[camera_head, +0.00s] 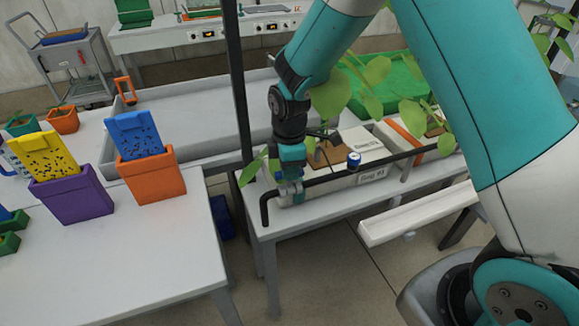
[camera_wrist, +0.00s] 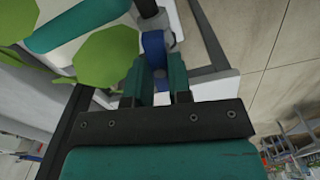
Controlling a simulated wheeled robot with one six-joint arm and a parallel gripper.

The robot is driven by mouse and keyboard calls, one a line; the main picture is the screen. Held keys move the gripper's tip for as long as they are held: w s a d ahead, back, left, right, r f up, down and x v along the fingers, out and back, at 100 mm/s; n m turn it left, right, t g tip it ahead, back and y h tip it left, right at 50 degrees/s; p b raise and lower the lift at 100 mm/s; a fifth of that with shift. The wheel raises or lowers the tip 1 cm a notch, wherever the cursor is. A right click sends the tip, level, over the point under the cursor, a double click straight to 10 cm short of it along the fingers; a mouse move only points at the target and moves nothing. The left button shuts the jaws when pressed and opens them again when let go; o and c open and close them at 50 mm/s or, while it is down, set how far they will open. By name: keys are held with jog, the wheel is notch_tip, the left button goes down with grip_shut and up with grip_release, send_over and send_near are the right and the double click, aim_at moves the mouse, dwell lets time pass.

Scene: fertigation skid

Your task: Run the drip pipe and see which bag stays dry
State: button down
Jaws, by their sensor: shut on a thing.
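The black drip pipe (camera_head: 322,178) runs along the front of the grow bags, with a bent end at the left. My gripper (camera_head: 290,182) is at the pipe's left end. In the wrist view its teal fingers (camera_wrist: 157,82) are closed on a blue valve handle (camera_wrist: 154,45). I cannot tell whether water is running or whether either bag is wet.
A white gutter (camera_head: 415,214) juts out at the front right. A dark upright post (camera_head: 240,90) stands left of my gripper. The left table holds a purple pot (camera_head: 72,200) and an orange pot (camera_head: 152,176) with cards. Leaves crowd the bags.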

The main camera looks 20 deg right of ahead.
jog(key=shift+a+r, duration=0.1)
dwell(0.3)
jog(key=c, duration=1)
grip_release()
jog(key=shift+c, duration=0.2)
notch_tip(320, 180, up, 17)
jog(key=shift+r+b, duration=0.2)
jog(key=shift+b, duration=0.25)
jog(key=s+a+m+y, duration=0.1)
jog(key=s+m, duration=0.2)
jog(key=s, duration=0.5)
jog(key=s+a+r+m+y, duration=0.1)
jog(key=s+a+m, duration=0.1)
jog(key=s, duration=0.7)
jog(key=s+a+r+m+y, duration=0.1)
jog(key=s+m, duration=0.3)
jog(key=s, duration=0.4)
jog(key=shift+s+a+y, duration=0.2)
jog(key=shift+a+y, duration=0.1)
jog(key=shift+y, duration=0.3)
